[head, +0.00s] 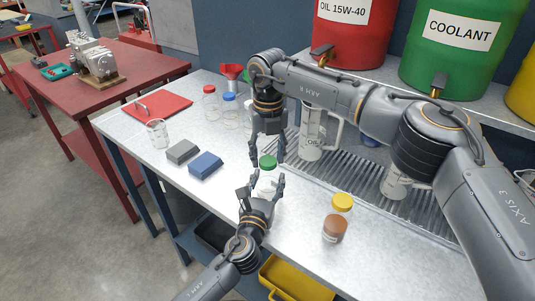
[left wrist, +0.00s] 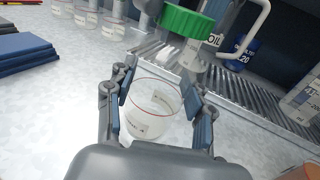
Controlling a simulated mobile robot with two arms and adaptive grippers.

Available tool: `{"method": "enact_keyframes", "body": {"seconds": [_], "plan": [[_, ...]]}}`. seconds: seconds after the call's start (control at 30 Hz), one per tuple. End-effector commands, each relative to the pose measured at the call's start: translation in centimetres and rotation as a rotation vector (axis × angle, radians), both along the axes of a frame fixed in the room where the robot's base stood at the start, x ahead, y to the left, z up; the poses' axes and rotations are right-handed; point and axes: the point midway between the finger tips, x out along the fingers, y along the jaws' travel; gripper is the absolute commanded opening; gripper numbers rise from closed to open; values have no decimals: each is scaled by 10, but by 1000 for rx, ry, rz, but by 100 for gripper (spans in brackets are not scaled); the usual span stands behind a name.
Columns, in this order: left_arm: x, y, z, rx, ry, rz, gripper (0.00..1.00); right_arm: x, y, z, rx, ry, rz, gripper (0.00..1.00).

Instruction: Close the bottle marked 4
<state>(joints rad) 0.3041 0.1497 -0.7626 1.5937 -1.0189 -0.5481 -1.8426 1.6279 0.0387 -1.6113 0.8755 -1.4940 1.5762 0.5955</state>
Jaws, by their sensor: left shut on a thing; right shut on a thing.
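A clear bottle (head: 266,186) stands on the grey bench, open at the top; in the left wrist view the bottle (left wrist: 152,110) shows a red rim line and a small label that I cannot read. My left gripper (head: 262,192) is shut around its sides. My right gripper (head: 268,150) points down from above, shut on a green cap (head: 268,162). In the left wrist view the green cap (left wrist: 187,20) is above the bottle's mouth, apart from it and looking tilted.
A yellow-capped bottle (head: 338,218) of brown liquid stands to the right. A jug (head: 312,135) stands behind on the grating.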

Motion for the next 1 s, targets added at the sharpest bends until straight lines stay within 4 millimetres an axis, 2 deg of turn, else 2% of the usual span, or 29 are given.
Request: {"method": "enact_keyframes", "body": {"seconds": [0.8, 0.93, 1.0], "plan": [[-1, -1, -1, 0, 1, -2, 0, 0, -2, 0, 2, -2, -1684, 39], [-1, -1, -1, 0, 1, -2, 0, -1, -2, 0, 2, -2, -1881, 39], [-1, -1, -1, 0, 1, -2, 0, -1, -2, 0, 2, -2, -1881, 39]]}}
